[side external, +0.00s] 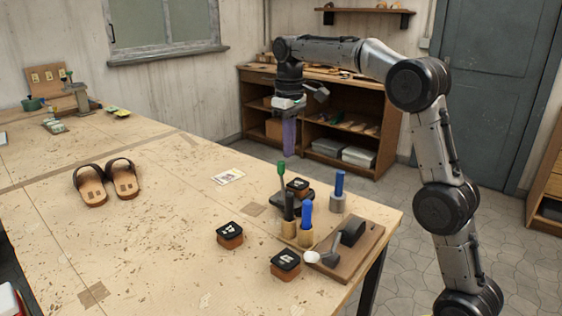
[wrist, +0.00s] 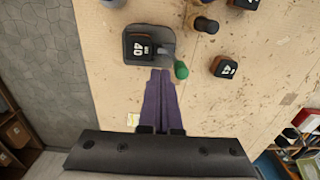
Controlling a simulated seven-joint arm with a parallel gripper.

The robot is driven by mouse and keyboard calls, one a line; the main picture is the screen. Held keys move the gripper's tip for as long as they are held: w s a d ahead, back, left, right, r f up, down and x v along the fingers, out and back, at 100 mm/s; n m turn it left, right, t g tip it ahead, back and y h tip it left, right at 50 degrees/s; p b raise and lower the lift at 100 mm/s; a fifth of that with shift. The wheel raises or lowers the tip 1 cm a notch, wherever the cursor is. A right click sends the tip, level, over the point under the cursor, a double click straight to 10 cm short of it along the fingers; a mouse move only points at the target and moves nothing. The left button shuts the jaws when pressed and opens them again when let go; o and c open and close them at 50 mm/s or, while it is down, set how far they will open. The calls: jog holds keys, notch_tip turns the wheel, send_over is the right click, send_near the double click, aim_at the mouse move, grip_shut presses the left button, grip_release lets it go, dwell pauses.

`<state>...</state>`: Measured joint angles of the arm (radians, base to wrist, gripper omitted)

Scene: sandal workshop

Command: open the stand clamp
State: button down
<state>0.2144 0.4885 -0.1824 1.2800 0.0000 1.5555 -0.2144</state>
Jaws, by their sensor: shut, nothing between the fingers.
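The stand clamp has a dark grey base (side external: 283,203) and an upright lever with a green knob (side external: 281,169). A black-topped block (side external: 298,185) sits on it; in the wrist view this block reads 40 (wrist: 138,47). In the wrist view the green knob (wrist: 181,70) is just right of my fingertips. My gripper (side external: 289,154) has purple fingers pointing down, shut and empty. In the side view its tips appear slightly above and right of the knob, apart from it. In the wrist view the fingers (wrist: 160,72) end by the base's near edge. I cannot tell whether the clamp is locked.
A wooden holder (side external: 304,238) with black and blue handles stands close in front. A blue-handled tool (side external: 338,192) stands to the right. Dark-topped blocks (side external: 230,236) (side external: 285,265) and a board (side external: 348,262) with a hammer are nearer. Sandals (side external: 107,181) lie left. A card (side external: 228,177) lies behind.

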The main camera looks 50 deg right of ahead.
jog(key=shift+f, duration=0.1)
dwell(0.5)
jog(key=shift+f, duration=2.2)
jog(key=shift+a, duration=0.1)
